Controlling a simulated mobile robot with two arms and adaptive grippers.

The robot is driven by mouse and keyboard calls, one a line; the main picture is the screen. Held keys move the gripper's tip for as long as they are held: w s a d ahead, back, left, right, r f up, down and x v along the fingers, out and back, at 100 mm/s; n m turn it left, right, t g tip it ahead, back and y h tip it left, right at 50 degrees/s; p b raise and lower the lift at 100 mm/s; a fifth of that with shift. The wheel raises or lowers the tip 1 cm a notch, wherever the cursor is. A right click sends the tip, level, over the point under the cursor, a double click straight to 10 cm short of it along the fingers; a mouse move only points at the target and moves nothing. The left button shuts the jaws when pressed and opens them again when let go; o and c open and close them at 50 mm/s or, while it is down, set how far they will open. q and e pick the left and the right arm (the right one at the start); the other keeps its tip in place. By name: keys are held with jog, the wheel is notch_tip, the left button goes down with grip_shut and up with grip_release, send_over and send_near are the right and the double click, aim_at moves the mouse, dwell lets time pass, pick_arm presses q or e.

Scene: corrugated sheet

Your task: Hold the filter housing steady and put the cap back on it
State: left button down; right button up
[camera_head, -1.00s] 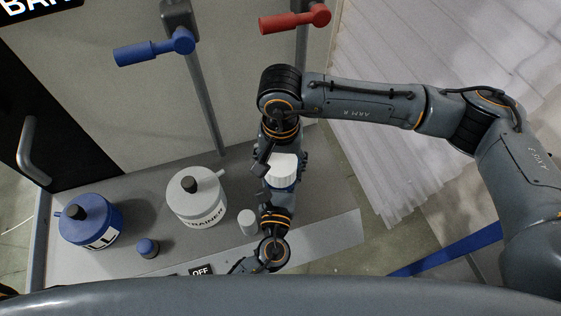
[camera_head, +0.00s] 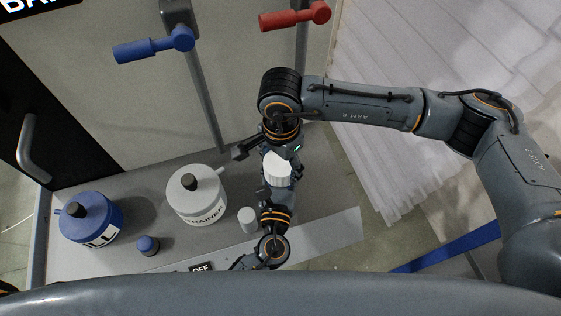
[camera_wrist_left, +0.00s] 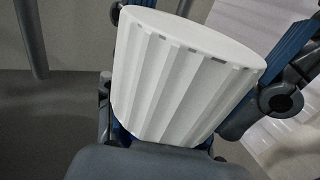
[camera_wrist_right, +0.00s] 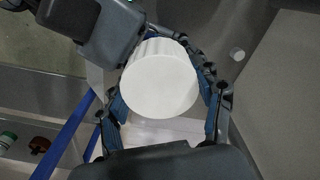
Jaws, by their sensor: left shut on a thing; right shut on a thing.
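A white ribbed round piece (camera_head: 278,170), which I take for the cap, is between my two grippers above the bench. Its ribbed side fills the left wrist view (camera_wrist_left: 185,85), and its smooth round face shows in the right wrist view (camera_wrist_right: 160,85). My right gripper (camera_head: 281,155) reaches it from above in the head view; its blue-padded fingers are at both sides of it (camera_wrist_right: 162,105). My left gripper (camera_head: 275,200) is below it, shut on what seems to be the filter housing. The housing is largely hidden; I cannot tell the seam between it and the cap.
A white strainer pot (camera_head: 196,198), a blue pot (camera_head: 88,220), a small blue knob (camera_head: 148,246) and a small white cylinder (camera_head: 248,220) stand on the grey bench (camera_head: 130,270). Blue (camera_head: 155,47) and red (camera_head: 295,17) lever handles are behind. Corrugated sheet (camera_head: 385,160) lies right.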

jog(key=m, duration=0.2)
jog(key=shift+m, duration=0.3)
jog(key=o, duration=0.9)
jog(key=shift+r, duration=0.1)
jog(key=shift+r, duration=2.2)
